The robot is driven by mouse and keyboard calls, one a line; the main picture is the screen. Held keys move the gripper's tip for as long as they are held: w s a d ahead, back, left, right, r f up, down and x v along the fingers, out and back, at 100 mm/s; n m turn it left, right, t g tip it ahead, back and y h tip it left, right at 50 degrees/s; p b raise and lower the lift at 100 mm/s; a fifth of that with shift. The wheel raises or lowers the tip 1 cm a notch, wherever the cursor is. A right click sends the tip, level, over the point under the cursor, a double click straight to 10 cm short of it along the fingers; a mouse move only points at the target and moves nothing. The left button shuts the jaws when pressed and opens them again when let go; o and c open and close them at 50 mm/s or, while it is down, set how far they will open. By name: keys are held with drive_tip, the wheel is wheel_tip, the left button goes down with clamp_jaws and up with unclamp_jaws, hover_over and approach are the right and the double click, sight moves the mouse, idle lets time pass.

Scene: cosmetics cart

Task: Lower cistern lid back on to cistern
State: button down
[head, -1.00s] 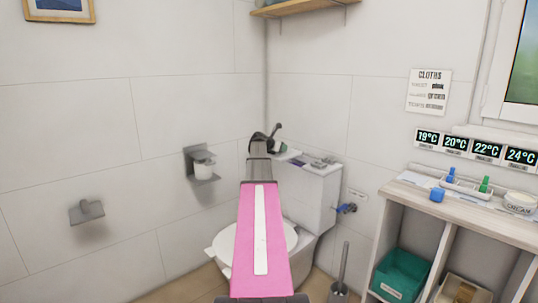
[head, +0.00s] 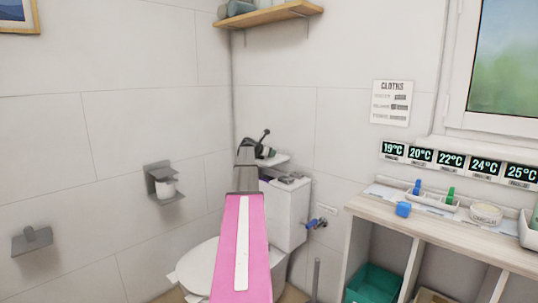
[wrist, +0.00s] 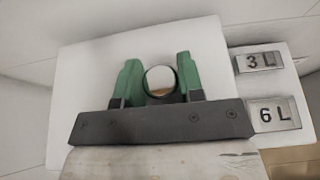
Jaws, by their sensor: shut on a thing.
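The cistern (head: 290,208) is a white box behind the toilet bowl, seen in the head view. The white cistern lid (head: 275,160) shows as a slab beyond my pink arm, raised above the cistern top and partly hidden. In the wrist view the lid (wrist: 85,80) is a broad white plate. My gripper (wrist: 160,85) has green fingers shut on the lid's round, shiny knob (wrist: 160,80). Metal plates marked 3L (wrist: 260,62) and 6L (wrist: 275,114) lie beside the lid. In the head view my gripper (head: 264,151) is small and partly hidden by my arm.
The toilet seat (head: 205,265) is in front of the cistern. A blue-handled valve (head: 316,223) is on its right. A shelf unit (head: 440,230) with small items stands at right. A wall holder (head: 165,185) is at left, and a wooden shelf (head: 270,14) is above.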

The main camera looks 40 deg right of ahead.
idle(0.3)
drive_tip(key=shift+f, duration=2.9)
drive_tip(key=shift+f, duration=1.4)
drive_tip(key=c, duration=0.7)
unclamp_jaws()
drive_tip(key=shift+o, duration=0.2)
drive_tip(key=shift+a, duration=0.1)
drive_tip(key=w+v, duration=0.1)
drive_tip(key=v, duration=0.9)
drive_tip(key=shift+s+a, duration=0.3)
drive_tip(key=shift+s, duration=0.25)
drive_tip(key=shift+r, duration=0.1)
